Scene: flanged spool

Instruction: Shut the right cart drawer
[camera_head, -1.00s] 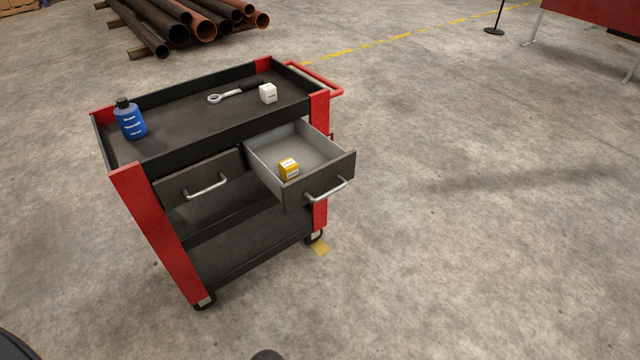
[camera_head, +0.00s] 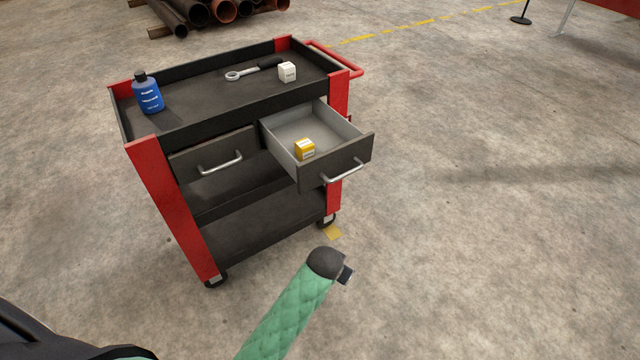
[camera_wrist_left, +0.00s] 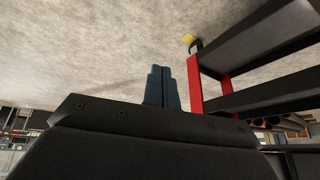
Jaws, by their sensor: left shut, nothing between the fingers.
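The right cart drawer (camera_head: 347,160) is pulled out of the red and black cart (camera_head: 165,205). It has a grey inside, a dark front and a silver handle (camera_head: 342,172). A yellow box (camera_head: 305,148) lies in it. The left drawer (camera_head: 212,153) beside it is shut. My green-padded arm reaches up from the bottom of the head view, below the drawer and apart from it. My left gripper (camera_wrist_left: 161,72) is shut and empty in the left wrist view, with the cart's red post (camera_wrist_left: 195,83) and shelves to its right. My right gripper is not in view.
On the cart top are a blue bottle (camera_head: 147,93), a wrench (camera_head: 254,70) and a white box (camera_head: 287,72). A red push handle (camera_head: 340,60) is on the cart's far right side. Pipes (camera_head: 205,10) lie behind. The floor right of the cart is clear.

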